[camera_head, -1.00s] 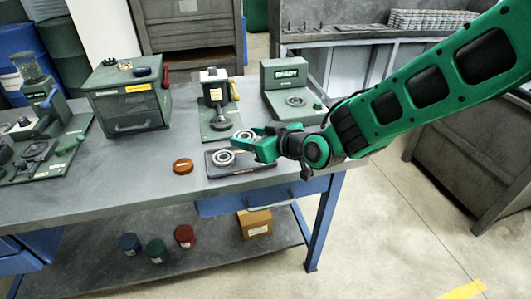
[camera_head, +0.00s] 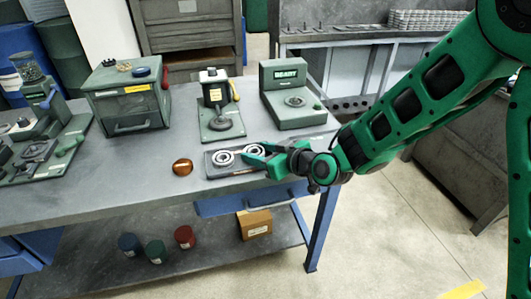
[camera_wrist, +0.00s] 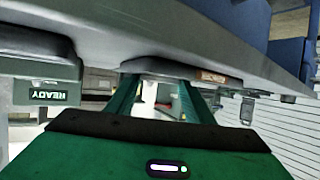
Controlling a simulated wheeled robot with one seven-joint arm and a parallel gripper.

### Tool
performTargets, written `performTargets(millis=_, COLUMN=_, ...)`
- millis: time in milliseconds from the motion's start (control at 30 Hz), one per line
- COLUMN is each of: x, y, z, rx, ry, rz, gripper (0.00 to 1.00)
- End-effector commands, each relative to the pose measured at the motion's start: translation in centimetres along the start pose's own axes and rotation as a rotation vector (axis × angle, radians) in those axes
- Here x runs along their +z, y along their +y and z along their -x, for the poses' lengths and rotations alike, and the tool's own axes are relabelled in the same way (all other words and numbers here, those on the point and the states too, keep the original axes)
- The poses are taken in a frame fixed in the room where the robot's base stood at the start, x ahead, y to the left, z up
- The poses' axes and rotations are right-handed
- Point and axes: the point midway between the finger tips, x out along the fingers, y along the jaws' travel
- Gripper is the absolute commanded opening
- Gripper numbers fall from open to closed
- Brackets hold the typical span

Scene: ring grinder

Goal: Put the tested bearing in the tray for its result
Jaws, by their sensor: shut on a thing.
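A flat dark tray (camera_head: 213,173) lies at the front edge of the bench. One ring-shaped steel bearing (camera_head: 223,158) sits on its left part. A second bearing (camera_head: 253,153) is at its right part, between the fingers of my gripper (camera_head: 256,157), which is shut on it. I cannot tell whether this held bearing touches the tray or hangs just above it. In the wrist view my two green fingers (camera_wrist: 160,98) reach toward the tray, seen upside down (camera_wrist: 180,70) with a small brown label; the held bearing is not clear there.
A grey tester with a READY display (camera_head: 290,76) stands at the back right. A press with a yellow label (camera_head: 216,97) stands behind the tray. A green-grey cabinet (camera_head: 127,105) stands further left. Bare bench lies at front left.

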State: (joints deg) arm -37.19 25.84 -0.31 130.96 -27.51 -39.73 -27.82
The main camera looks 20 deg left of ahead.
Motion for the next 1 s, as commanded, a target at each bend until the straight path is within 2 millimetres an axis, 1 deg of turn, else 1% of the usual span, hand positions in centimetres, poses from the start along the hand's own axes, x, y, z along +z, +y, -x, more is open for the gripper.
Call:
performTargets(millis=33, x=0.1, y=0.0, z=0.0, rx=0.000, ry=-0.001, rz=-0.001, gripper=0.50)
performTargets(millis=67, x=0.1, y=0.0, z=0.0, rx=0.000, ry=0.000, rz=0.000, gripper=0.56)
performTargets(millis=367, x=0.0, y=0.0, z=0.0, rx=0.000, ry=0.000, rz=0.000, gripper=0.56)
performTargets(millis=467, x=-0.1, y=0.1, z=0.4, rx=0.001, ry=-0.001, rz=-0.001, gripper=0.56)
performTargets(millis=567, x=-0.1, y=0.2, z=1.7, rx=0.002, ry=-0.001, rz=-0.002, gripper=0.56)
performTargets(millis=800, x=-0.1, y=0.2, z=6.5, rx=0.004, ry=-0.001, rz=-0.002, gripper=0.56)
performTargets(millis=1000, x=-0.1, y=0.1, z=10.0, rx=0.003, ry=0.000, rz=-0.001, gripper=0.56)
